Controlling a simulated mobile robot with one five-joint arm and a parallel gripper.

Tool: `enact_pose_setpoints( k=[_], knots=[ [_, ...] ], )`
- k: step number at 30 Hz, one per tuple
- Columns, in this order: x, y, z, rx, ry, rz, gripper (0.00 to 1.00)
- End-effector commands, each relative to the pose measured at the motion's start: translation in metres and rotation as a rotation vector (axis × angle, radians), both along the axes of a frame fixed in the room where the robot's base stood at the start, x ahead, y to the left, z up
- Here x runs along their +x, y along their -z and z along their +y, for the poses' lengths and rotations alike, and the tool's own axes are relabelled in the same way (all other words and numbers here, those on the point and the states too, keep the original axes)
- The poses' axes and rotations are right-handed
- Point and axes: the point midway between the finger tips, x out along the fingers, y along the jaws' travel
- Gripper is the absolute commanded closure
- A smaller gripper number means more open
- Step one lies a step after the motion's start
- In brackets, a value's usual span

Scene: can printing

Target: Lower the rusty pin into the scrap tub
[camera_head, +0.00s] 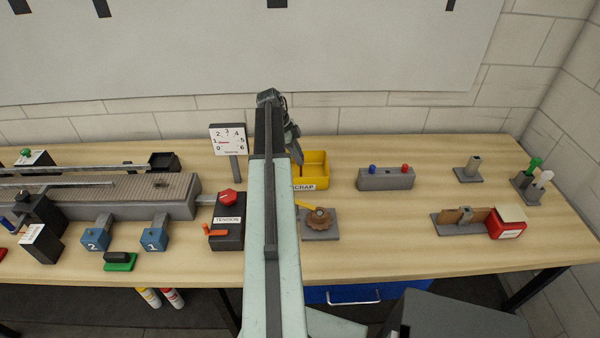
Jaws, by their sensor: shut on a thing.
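The yellow scrap tub (316,170) stands on the bench just right of my arm, with a label reading SCRAP on its front. My arm reaches forward over the bench and covers the tub's left end. My gripper (296,153) points down at the tub's left side, partly hidden behind my arm. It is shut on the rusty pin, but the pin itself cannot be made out. I cannot tell how high the gripper is above the tub floor.
A brown knobbed wheel on a grey plate (320,222) sits in front of the tub. A grey block with blue and red buttons (386,180) stands to the right. The tension box (227,233) and dial gauge (228,140) are left of my arm.

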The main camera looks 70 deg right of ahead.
Motion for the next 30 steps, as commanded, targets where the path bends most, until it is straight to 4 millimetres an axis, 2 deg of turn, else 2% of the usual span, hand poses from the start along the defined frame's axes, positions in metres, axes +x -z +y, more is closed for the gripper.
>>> enact_pose_setpoints(
  k=[1, 2, 3, 4, 13, 17, 27, 30],
  knots=[
    [0.0, 0.0, 0.0, 0.0, 0.0, 0.0, 1.0],
    [0.0, 0.0, 0.0, 0.0, 0.0, 0.0, 0.71],
    [0.0, 0.0, 0.0, 0.0, 0.0, 0.0, 0.6],
    [0.0, 0.0, 0.0, 0.0, 0.0, 0.0, 0.54],
    [0.0, -0.001, 0.0, 0.0, 0.0, 0.0, 0.54],
    [0.002, -0.008, 0.0, 0.0, 0.0, 0.0, 0.54],
    [0.023, -0.065, 0.005, 0.0, -0.001, 0.0, 0.54],
    [0.028, -0.074, 0.006, 0.0, 0.0, 0.0, 0.54]
  ],
)
